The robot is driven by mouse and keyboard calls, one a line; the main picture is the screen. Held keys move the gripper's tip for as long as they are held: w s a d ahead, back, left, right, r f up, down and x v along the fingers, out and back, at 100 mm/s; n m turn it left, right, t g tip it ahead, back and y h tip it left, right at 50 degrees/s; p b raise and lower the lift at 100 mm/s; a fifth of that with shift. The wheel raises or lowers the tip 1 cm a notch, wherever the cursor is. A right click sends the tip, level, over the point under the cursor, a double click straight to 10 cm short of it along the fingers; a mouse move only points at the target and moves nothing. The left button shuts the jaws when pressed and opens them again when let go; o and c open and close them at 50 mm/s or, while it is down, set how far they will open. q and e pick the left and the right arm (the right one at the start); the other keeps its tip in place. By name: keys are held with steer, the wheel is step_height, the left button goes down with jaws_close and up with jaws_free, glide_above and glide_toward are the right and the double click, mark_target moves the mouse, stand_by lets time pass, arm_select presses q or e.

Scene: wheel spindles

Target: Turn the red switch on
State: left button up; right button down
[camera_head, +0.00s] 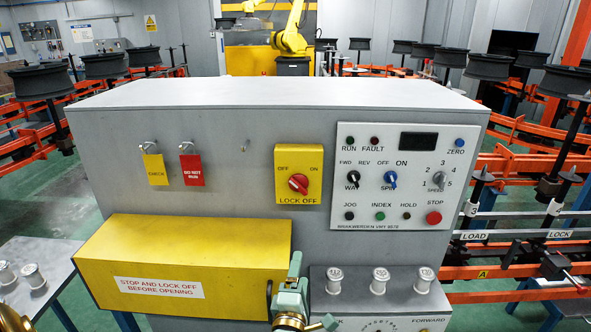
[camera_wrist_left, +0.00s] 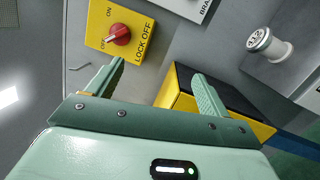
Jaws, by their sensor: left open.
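The red switch (camera_head: 299,184) is a rotary knob on a yellow LOCK OFF plate (camera_head: 284,150), on the front of the grey cabinet. Its pointer appears turned toward the OFF mark. It also shows at the upper left of the left wrist view (camera_wrist_left: 120,35). My left gripper (camera_head: 291,284) is below the switch, near the right end of the yellow cover. In the left wrist view its jaws (camera_wrist_left: 158,72) are apart, with nothing between them. The knob lies beyond the upper-left finger and apart from it. My right gripper is not seen.
The yellow cover (camera_head: 190,250) juts out below the plate. A white control panel (camera_head: 400,212) with knobs and buttons is to the right. Several spools (camera_head: 380,280) stand on the lower-right ledge. Red and yellow tags (camera_head: 192,170) hang on hooks at left.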

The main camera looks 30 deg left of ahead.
arm_select(q)
step_height(320, 180, up, 12)
steer(key=n+g+y+p, duration=0.2)
steer(key=n+p, duration=0.1)
steer(key=n, duration=0.6)
steer(key=b, duration=0.2)
glide_toward(297, 189)
steer(key=shift+g, duration=0.3)
steer(key=x, duration=0.8)
steer(key=shift+d+r, duration=0.1)
steer(key=shift+r, duration=0.05)
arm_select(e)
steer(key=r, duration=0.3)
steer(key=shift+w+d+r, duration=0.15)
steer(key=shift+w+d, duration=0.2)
arm_select(q)
steer(key=c, duration=1)
